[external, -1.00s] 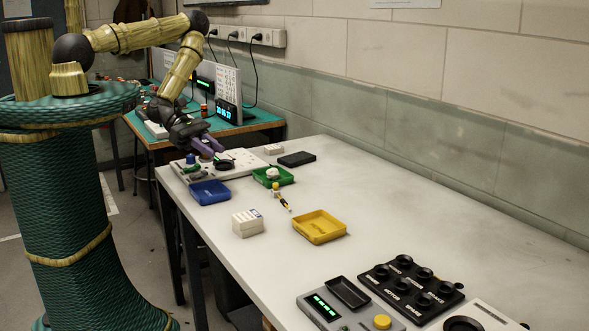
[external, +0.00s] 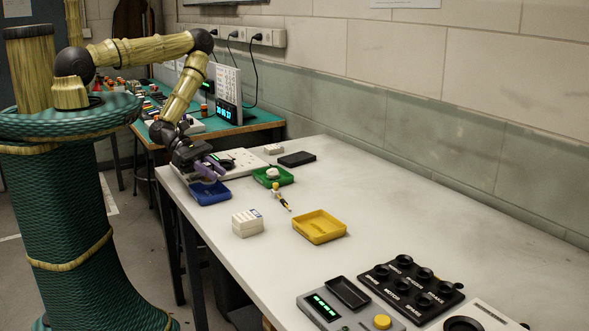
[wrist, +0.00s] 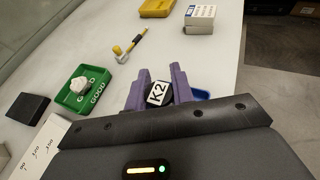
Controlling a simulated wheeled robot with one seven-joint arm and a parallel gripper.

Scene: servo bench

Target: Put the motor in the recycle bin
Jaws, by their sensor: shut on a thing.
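My gripper (external: 209,168) has purple fingers and hangs just above the blue tray (external: 212,197) at the near left of the white table. In the wrist view the fingers (wrist: 158,78) are shut on a small dark motor with a white K2 label (wrist: 157,94). The motor is too hidden to make out in the external view. The blue tray shows in the wrist view only as a sliver (wrist: 201,94) beyond the right finger. No tray has a readable recycle mark.
A green tray (external: 287,181) marked GOOD holds a white part. A white board (external: 245,164) lies behind my gripper. A black socketed holder (external: 447,303) lies front right.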

